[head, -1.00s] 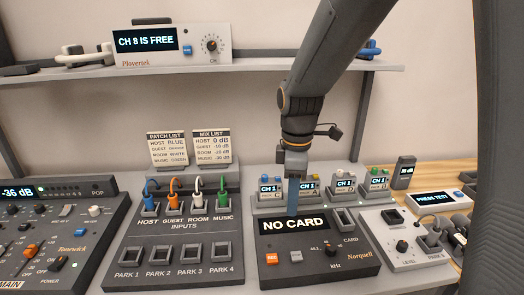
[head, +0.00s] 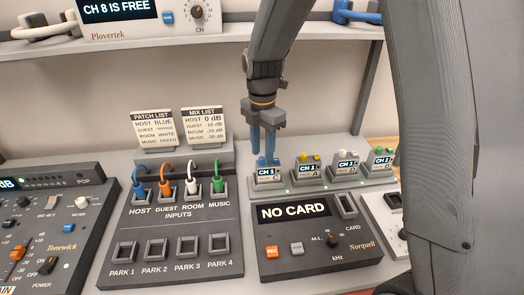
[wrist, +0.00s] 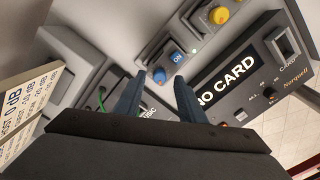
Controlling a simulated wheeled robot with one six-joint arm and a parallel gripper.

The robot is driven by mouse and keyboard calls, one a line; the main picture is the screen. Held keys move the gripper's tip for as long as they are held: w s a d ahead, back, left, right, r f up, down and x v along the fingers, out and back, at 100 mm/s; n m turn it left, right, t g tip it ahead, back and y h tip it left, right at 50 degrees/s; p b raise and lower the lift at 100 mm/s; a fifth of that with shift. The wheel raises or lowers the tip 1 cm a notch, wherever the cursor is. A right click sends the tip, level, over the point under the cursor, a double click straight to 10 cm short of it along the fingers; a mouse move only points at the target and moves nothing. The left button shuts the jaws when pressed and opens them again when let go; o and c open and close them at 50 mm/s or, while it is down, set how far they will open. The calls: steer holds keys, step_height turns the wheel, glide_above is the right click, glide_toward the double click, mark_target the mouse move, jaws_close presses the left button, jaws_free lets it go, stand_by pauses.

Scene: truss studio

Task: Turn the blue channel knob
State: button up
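The blue channel knob (head: 262,162) sits on top of the leftmost of several small packs in a row; that pack's display (head: 268,172) reads CH 1. My gripper (head: 263,152) points down at this knob with its two fingers apart and nothing held between them.
Beside it stand packs with yellow (head: 310,157), white and green knobs. The NO CARD recorder (head: 315,245) lies in front. The patch panel (head: 180,225) with coloured plugs is at left. A receiver reading CH 8 IS FREE (head: 140,35) stands on the shelf above.

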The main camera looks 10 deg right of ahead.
steer(key=shift+f, duration=0.65)
jaws_close()
